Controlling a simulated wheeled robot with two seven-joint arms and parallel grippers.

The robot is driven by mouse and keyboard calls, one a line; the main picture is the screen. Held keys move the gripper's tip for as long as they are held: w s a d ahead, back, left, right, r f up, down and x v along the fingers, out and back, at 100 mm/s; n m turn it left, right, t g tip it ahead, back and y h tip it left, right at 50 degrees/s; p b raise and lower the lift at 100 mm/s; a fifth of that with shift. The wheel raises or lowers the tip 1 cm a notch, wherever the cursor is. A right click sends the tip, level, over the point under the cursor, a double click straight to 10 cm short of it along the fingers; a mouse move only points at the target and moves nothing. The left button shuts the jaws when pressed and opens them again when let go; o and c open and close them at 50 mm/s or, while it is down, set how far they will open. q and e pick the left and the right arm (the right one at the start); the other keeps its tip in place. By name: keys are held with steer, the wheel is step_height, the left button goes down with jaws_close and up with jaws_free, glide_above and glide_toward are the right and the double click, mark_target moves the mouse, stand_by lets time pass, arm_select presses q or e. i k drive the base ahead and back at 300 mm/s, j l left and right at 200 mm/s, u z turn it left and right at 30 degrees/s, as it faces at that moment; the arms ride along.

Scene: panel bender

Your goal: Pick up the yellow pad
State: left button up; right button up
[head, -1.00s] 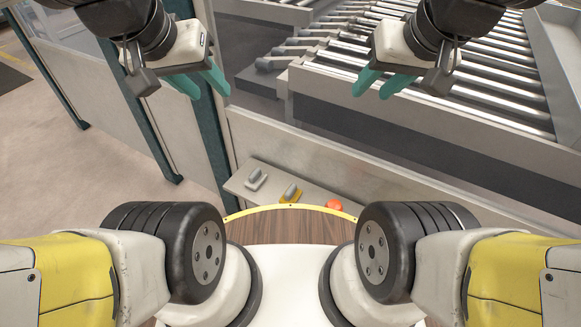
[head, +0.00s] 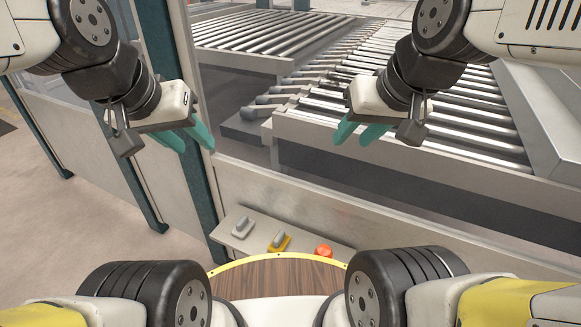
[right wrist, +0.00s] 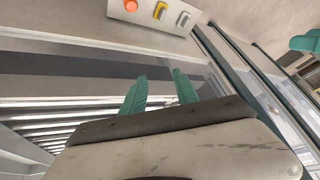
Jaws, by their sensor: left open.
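The yellow pad (head: 279,242) sits on a narrow grey ledge (head: 248,244) below the machine, with a grey handle-like block on top. It also shows at the top of the right wrist view (right wrist: 160,11). My left gripper (head: 192,137) is open and empty, up and to the left of the pad in the head view. My right gripper (head: 360,132) is up and to the right of it. Its two teal fingers stand apart with nothing between them in the right wrist view (right wrist: 159,77). Neither gripper touches the pad.
A grey pad (head: 241,227) lies left of the yellow one and an orange-red button (head: 323,251) right of it, on the same ledge. A roller conveyor (head: 440,95) lies behind. A dark teal post (head: 178,85) stands near my left gripper. The floor at left is clear.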

mark_target(280, 242)
steer(key=k+l+u, duration=0.15)
steer(key=u, duration=0.2)
steer(key=k+l+u, duration=0.1)
steer(key=u, duration=0.3)
steer(key=k, duration=0.1)
